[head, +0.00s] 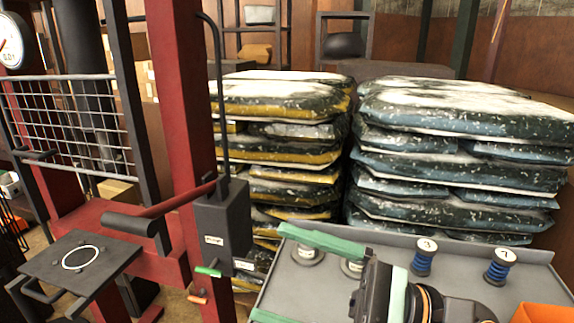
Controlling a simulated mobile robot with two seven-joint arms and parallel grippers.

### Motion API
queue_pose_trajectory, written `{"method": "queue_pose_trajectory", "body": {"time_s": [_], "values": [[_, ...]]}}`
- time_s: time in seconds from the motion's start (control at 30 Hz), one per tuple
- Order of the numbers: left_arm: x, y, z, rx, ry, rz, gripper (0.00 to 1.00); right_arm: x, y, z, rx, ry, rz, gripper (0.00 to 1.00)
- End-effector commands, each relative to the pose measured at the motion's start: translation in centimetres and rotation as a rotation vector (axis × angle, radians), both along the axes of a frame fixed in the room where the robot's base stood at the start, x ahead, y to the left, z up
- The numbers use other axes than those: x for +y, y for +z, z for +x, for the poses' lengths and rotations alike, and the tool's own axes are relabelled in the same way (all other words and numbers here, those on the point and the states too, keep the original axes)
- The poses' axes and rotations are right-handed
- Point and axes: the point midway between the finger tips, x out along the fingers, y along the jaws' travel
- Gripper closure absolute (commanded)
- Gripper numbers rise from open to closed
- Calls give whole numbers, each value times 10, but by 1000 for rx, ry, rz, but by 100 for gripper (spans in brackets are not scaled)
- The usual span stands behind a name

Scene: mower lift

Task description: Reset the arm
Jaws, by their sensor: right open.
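My right gripper (268,272) comes in from the bottom right. Its two green-padded fingers point left and stand wide apart, with nothing seen held between them. It is over the left part of a grey tray-like surface (300,292). My right arm's wrist fills the bottom middle right. My left gripper is not in view. A red lever (185,199) with a black grip slants beside the red post of a press-like frame, left of my right gripper and apart from it.
A dark control box (224,228) with green and orange tabs hangs at the red post (180,100). A black plate (80,258) with a white ring is at left. Two blue spools (422,258) stand on the grey surface. Stacked bags (455,160) block the back.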

Motion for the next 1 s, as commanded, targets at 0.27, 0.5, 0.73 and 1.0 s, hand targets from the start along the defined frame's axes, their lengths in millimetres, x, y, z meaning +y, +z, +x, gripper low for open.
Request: {"method": "queue_pose_trajectory", "body": {"time_s": [0.27,0.5,0.73,1.0], "values": [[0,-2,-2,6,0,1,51,-94,14,74,866,-80,828,0],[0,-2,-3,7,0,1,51,-186,-108,113,1549,-200,1578,0],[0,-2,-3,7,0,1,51,-223,-262,59,1992,-441,2301,0],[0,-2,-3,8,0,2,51,-220,-349,-27,-1565,554,-2087,0]]}}
